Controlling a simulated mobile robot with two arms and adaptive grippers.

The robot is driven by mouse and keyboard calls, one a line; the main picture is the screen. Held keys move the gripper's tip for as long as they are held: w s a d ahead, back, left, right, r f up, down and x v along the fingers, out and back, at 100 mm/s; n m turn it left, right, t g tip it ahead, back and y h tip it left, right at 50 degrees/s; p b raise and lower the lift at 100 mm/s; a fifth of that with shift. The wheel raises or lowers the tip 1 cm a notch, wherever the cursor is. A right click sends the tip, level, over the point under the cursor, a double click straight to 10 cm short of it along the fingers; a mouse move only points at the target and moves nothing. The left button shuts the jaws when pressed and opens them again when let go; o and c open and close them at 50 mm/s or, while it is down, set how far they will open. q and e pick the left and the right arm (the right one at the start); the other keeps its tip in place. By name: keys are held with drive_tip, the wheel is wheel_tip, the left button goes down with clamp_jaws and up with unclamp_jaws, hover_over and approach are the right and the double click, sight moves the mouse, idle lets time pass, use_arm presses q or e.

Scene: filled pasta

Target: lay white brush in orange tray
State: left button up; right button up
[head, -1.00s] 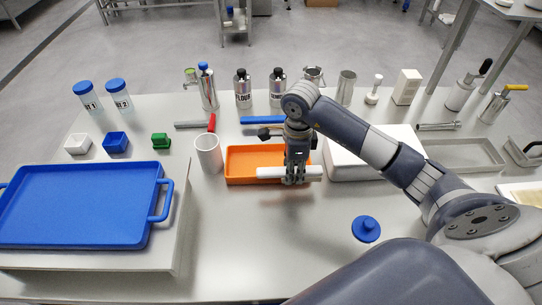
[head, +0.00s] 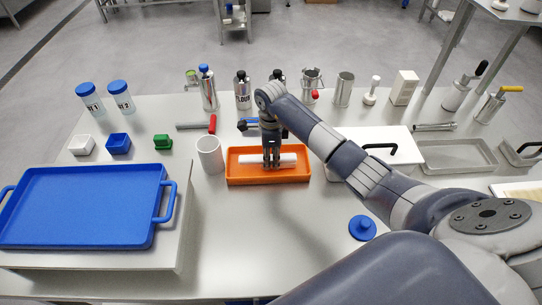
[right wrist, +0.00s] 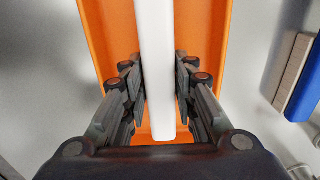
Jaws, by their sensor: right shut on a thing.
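The white brush (head: 287,158) is a pale bar lying lengthwise within the outline of the orange tray (head: 268,180) in the head view. My right gripper (head: 272,164) is shut on the brush, with its fingers pointing down over the tray. In the right wrist view the brush (right wrist: 156,60) runs between the two fingers (right wrist: 160,90), with the orange tray (right wrist: 103,30) below and around it. I cannot tell whether the brush touches the tray floor. My left gripper is not in view.
A white mug (head: 210,155) stands just left of the tray, and a white box (head: 395,143) with a black handle is to its right. A blue lid (head: 362,228) lies in front. A big blue tray (head: 80,205) fills the left. Bottles and tins line the back.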

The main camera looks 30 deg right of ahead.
sight(271, 156)
drive_tip(key=shift+f, duration=0.25)
drive_tip(key=shift+f, duration=0.2)
drive_tip(key=o, duration=0.9)
drive_tip(key=shift+o, duration=0.2)
drive_tip(key=shift+r, duration=0.15)
drive_tip(key=shift+r, duration=0.3)
wheel_tip(271, 156, up, 12)
drive_tip(key=b, duration=0.2)
drive_tip(key=shift+f+b, duration=0.25)
drive_tip(key=shift+b, duration=0.1)
